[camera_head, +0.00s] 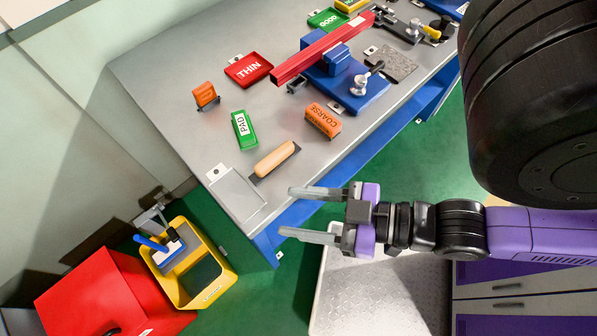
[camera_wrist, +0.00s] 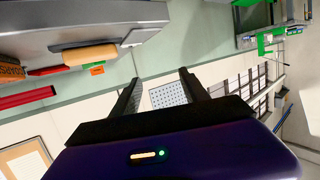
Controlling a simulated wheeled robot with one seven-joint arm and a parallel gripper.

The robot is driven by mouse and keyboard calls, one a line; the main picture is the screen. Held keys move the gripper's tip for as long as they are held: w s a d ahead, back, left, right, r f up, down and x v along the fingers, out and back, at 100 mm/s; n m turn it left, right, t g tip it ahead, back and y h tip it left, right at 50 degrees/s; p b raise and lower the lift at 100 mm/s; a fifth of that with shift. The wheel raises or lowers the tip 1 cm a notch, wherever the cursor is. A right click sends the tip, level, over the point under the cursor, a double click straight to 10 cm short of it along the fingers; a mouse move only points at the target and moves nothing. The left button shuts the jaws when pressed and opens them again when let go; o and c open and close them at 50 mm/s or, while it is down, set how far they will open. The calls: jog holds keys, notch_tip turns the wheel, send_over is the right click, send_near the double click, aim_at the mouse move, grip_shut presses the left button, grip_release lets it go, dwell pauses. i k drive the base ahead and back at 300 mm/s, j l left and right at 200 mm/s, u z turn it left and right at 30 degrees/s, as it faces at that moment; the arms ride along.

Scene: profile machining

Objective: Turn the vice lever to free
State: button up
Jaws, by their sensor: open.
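The blue vice (camera_head: 352,95) sits on the grey workbench, with a long red profile (camera_head: 322,48) lying through it beside a blue jaw block (camera_head: 337,58). The vice lever (camera_head: 369,76) is a short metal handle with a dark end at the vice's right side. It slants up and to the right from a round silver hub. My gripper (camera_head: 288,212) is open and empty off the bench's front edge, below and left of the vice in the head view. The wrist view also shows the open fingers (camera_wrist: 158,80), pointing away from the vice.
A file with a wooden handle (camera_head: 274,159), a green PAD block (camera_head: 244,130) and an orange COARSE block (camera_head: 323,120) lie near the front edge. A red THIN tray (camera_head: 249,69) is farther back. A yellow bin (camera_head: 205,290) and red box (camera_head: 112,298) stand lower left.

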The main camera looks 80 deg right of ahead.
aim_at(357, 88)
jog(key=j+z, duration=0.1)
jog(key=z, duration=0.7)
jog(key=k+j+z, duration=0.1)
jog(key=z, duration=0.75)
jog(key=k, duration=0.05)
